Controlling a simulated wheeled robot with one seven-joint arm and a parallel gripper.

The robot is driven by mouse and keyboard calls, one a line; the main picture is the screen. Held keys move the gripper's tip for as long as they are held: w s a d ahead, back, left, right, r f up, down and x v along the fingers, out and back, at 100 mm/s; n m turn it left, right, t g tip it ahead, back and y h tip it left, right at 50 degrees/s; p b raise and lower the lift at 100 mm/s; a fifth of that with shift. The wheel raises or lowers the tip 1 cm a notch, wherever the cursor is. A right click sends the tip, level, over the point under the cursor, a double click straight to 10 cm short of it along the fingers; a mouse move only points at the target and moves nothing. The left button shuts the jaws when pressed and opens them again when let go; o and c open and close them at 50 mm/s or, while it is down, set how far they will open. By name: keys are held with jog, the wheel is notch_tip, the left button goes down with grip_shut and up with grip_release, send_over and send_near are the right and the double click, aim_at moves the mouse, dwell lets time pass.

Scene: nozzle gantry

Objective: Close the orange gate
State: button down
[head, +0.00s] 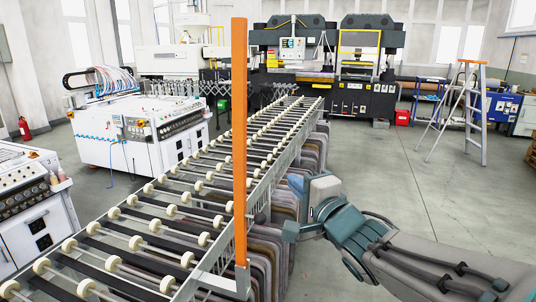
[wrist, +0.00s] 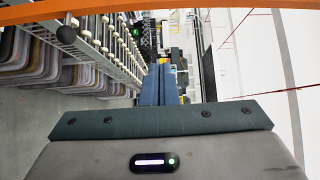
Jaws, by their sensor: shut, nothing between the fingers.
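The orange gate (head: 239,140) is a long bar standing upright at the right edge of the roller conveyor (head: 150,215), its foot at a metal bracket (head: 242,277). In the wrist view an orange bar (wrist: 60,14) crosses the top left. My gripper (head: 294,184) is to the right of the gate, beside the conveyor and apart from the bar in the picture. Its fingers also show in the wrist view (wrist: 161,75), side by side and shut with nothing between them. My arm partly hides its fingers in the head view.
Dark curved panels (head: 277,235) hang below the conveyor's right side. White machines (head: 145,125) stand at left and black presses (head: 365,95) at the back. A stepladder (head: 465,110) stands at right. The floor (head: 410,180) between is clear.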

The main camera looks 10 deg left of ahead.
jog(key=w+a+p, duration=0.2)
jog(key=w+a, duration=0.5)
jog(key=a, duration=0.4)
jog(key=shift+w+r+y, duration=0.3)
jog(key=shift+w+r, duration=0.05)
jog(key=shift+r, duration=0.1)
jog(key=shift+a, duration=0.15)
